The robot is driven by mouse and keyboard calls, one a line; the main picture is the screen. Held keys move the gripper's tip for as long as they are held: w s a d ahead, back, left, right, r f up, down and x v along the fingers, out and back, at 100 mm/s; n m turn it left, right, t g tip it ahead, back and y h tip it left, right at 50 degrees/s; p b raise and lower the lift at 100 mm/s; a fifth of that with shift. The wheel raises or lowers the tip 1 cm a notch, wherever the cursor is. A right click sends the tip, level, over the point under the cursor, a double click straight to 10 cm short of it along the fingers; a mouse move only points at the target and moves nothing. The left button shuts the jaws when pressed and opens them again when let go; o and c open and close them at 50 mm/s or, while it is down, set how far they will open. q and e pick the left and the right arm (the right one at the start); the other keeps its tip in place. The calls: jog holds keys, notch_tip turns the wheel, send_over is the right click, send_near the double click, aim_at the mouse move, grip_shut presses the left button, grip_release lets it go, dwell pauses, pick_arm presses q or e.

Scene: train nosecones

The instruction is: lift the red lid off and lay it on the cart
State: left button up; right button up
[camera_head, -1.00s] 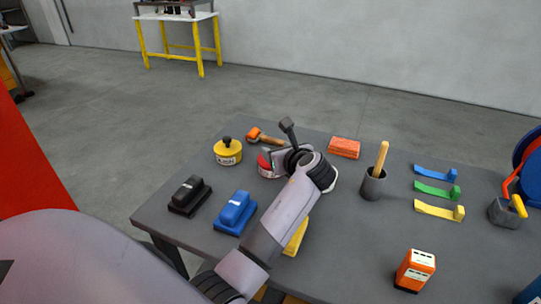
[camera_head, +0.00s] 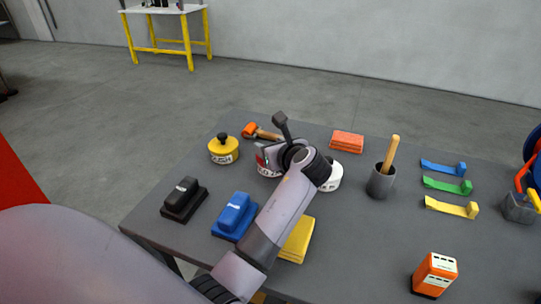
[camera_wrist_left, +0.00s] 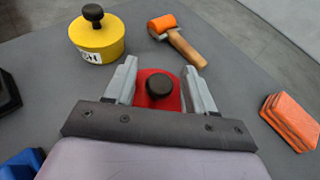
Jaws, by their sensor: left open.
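The red lid (camera_wrist_left: 170,101) with its round black knob (camera_wrist_left: 160,83) shows between my left gripper's fingers in the left wrist view. In the head view only a sliver of the red lid (camera_head: 262,158) shows, on a white labelled tin (camera_head: 264,171); my arm hides the rest. My left gripper (camera_wrist_left: 158,82) is open, with one finger on each side of the knob. I cannot tell whether the fingers touch the lid. The cart (camera_head: 345,235) is the dark grey top under all of this. My right gripper is in neither view.
Black (camera_head: 183,199) and blue (camera_head: 235,215) blocks lie in front.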

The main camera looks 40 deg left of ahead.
pick_arm(q)
grip_shut()
jog(key=shift+r, duration=0.15)
notch_tip(320, 180, up, 20)
jog(key=p, duration=0.1)
dwell(0.3)
